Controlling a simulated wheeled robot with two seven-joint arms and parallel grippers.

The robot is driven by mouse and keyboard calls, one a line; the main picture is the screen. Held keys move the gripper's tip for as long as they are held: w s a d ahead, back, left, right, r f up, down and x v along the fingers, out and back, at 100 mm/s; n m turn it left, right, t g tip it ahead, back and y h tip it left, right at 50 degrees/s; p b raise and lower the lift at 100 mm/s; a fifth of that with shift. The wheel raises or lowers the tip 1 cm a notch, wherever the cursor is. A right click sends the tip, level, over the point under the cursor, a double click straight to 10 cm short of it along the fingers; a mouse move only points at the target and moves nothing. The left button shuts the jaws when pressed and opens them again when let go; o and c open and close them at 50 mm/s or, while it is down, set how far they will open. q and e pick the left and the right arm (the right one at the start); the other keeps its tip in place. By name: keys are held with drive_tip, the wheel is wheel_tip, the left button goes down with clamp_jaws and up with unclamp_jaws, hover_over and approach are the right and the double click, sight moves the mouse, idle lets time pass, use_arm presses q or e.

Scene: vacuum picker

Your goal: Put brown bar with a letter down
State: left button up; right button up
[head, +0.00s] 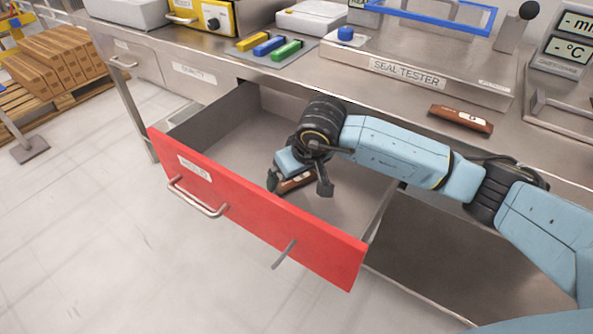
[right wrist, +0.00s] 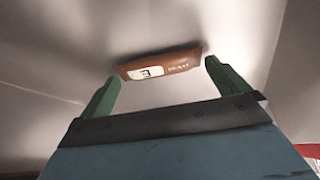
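A brown bar with a white letter label (right wrist: 160,64) lies on the floor of the open red-fronted drawer (head: 260,222). The letter looks like an E or M, turned sideways. In the head view the bar (head: 297,183) is partly covered by my right gripper (head: 298,186). My right gripper reaches down into the drawer with its fingers spread wide. In the right wrist view the green fingertips (right wrist: 162,72) are near the two ends of the bar; whether they touch it is unclear. My left gripper is not in view.
Another brown bar (head: 460,119) lies on the steel counter by the seal tester (head: 415,75). Yellow, blue and green bars (head: 269,44) lie on a grey mat. The drawer walls surround my right gripper. The drawer's left part is empty.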

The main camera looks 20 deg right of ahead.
drive_tip(key=shift+r, duration=0.35)
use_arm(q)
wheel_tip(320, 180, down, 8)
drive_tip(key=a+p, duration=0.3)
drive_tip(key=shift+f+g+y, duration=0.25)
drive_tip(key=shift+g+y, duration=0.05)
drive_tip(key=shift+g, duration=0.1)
use_arm(e)
drive_tip(key=v, duration=1.1)
drive_tip(key=shift+r, duration=0.3)
use_arm(q)
drive_tip(key=shift+p, duration=0.35)
use_arm(e)
drive_tip(key=shift+s+d+r, duration=0.1)
drive_tip(key=shift+s, duration=0.05)
